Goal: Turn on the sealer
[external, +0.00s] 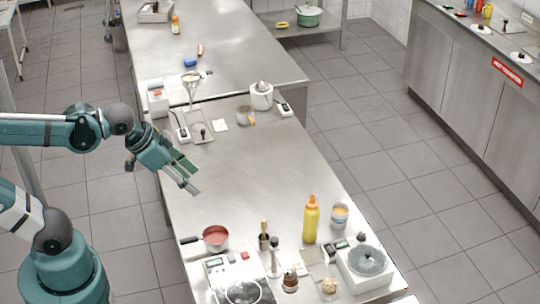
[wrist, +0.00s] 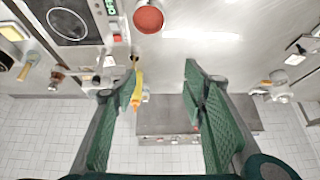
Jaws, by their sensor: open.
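I cannot pick out the sealer with certainty. A small white box with a red-orange mark (external: 157,101) stands at the left edge of the counter, near its join with the farther table, and may be it. Its switch is too small to make out. My gripper (external: 190,178) is open and empty above the counter's left edge, nearer the camera than that box and apart from everything. In the wrist view, my gripper's (wrist: 162,82) two green fingers are spread wide with nothing between them.
The middle of the steel counter (external: 240,165) is bare. At the near end are a red pan (external: 215,237), hob (external: 243,291), yellow bottle (external: 311,220) and lidded white device (external: 366,262). A white juicer (external: 262,97) and funnel stand (external: 192,84) stand farther back.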

